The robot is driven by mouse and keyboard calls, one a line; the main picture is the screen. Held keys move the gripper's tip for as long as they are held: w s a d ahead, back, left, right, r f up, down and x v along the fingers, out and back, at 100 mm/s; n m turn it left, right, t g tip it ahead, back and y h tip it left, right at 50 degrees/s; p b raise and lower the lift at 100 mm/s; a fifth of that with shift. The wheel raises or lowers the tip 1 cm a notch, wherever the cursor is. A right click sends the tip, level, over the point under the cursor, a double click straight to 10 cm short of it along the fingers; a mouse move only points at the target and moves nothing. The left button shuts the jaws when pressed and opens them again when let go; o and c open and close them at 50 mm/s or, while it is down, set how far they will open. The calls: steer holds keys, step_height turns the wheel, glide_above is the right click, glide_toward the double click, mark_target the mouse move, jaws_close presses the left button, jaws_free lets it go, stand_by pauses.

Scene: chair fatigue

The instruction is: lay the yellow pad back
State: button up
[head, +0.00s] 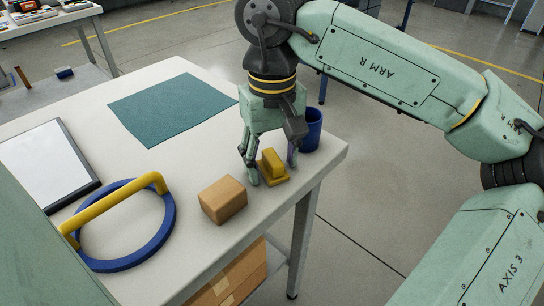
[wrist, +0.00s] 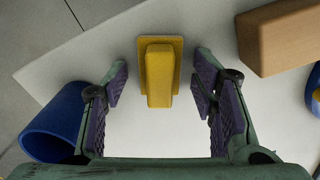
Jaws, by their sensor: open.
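The yellow pad (head: 272,167) is a small block with a raised bar on a flat base. It sits on the white table near the right-hand corner. My gripper (head: 270,172) is low over the table, with its fingers on either side of the pad. In the wrist view the pad (wrist: 159,72) lies between and just beyond the fingertips of my open gripper (wrist: 158,85). White table shows between the pad and each finger, and nothing is held.
A tan block (head: 222,199) stands left of the pad, close to my gripper. A blue cup (head: 311,130) is behind it near the table edge. A blue ring with a yellow handle (head: 120,208), a framed white panel (head: 50,165) and a teal mat (head: 170,108) lie farther left.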

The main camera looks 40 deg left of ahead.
mark_target(272, 156)
step_height(272, 156, up, 12)
steer(key=p, duration=0.1)
steer(key=shift+r, duration=0.25)
